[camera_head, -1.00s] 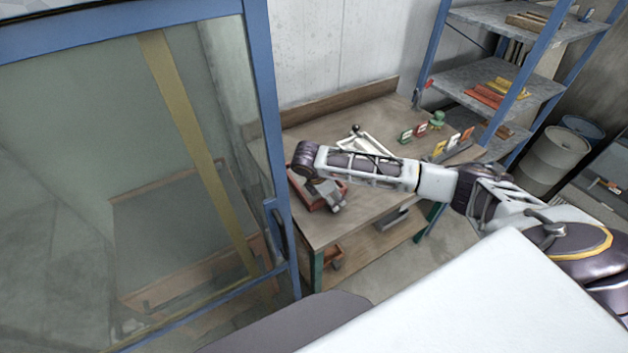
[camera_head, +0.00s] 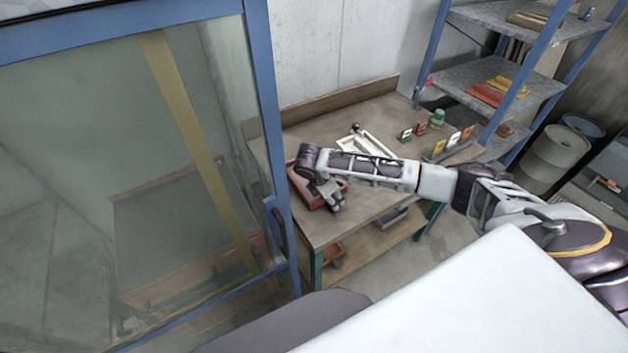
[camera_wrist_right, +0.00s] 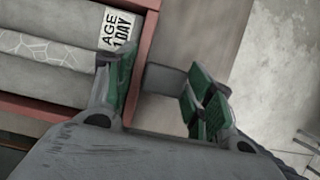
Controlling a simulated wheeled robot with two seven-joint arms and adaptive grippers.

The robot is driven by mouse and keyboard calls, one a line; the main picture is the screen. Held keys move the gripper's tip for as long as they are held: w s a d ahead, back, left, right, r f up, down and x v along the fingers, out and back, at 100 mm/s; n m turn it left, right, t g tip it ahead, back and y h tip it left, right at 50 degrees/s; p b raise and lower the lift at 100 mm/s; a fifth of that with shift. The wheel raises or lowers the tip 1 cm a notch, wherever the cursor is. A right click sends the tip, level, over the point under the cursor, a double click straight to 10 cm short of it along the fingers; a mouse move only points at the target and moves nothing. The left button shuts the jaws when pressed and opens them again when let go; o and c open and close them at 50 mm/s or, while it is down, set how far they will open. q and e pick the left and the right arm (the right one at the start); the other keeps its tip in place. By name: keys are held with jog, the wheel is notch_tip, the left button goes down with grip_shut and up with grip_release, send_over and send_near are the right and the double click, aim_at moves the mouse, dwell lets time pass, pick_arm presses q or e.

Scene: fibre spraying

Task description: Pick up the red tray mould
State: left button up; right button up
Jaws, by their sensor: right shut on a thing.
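The red tray mould (camera_head: 302,192) sits on the wooden workbench near its front left edge. My right forearm and gripper partly hide it. In the right wrist view its red wall (camera_wrist_right: 147,45) surrounds grey contents with a label reading "AGE 1 DAY". My right gripper (camera_head: 336,204) points down at the tray's near right side. My left gripper is not in view.
A white tray (camera_head: 376,146) lies behind my right forearm on the workbench (camera_head: 345,232). A blue-framed glass panel (camera_head: 283,180) is close on the left. Metal shelving (camera_head: 530,80) stands right.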

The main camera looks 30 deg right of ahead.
jog(key=shift+w+r, duration=0.1)
jog(key=shift+c, duration=0.9)
jog(key=shift+r, duration=0.1)
jog(key=shift+r, duration=0.7)
jog(key=shift+c, duration=1.4)
notch_tip(320, 180, up, 8)
jog(key=b, duration=0.1)
jog(key=shift+r, duration=0.25)
